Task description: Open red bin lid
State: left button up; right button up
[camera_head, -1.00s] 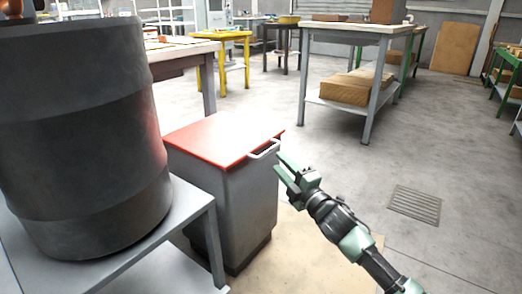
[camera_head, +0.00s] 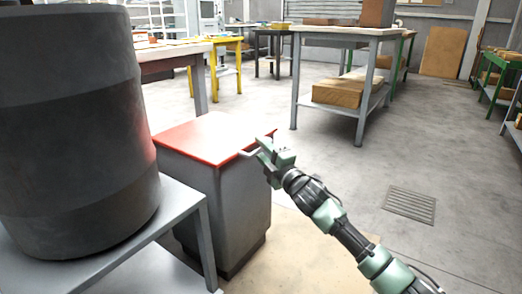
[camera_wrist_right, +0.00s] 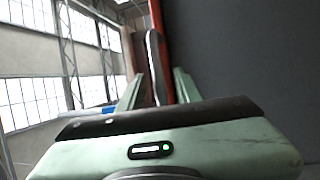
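The red bin lid (camera_head: 205,137) lies flat and shut on a grey bin (camera_head: 222,205) in the head view. Its pale handle (camera_head: 246,153) sticks out on the right side, partly hidden by my right gripper (camera_head: 264,152). In the right wrist view, the two green fingers of this gripper (camera_wrist_right: 157,88) stand apart, with the handle (camera_wrist_right: 153,60) between them. Gaps seem to show on both sides of the handle. The red lid edge (camera_wrist_right: 163,45) runs behind it. My left gripper is not in view.
A large dark drum (camera_head: 75,140) on a grey metal stand (camera_head: 185,200) stands close at the left of the bin. A grey table (camera_head: 345,33) with boxes is farther back. The floor to the right, with a drain grate (camera_head: 410,205), is clear.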

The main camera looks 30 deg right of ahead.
grip_shut()
dwell(1.3)
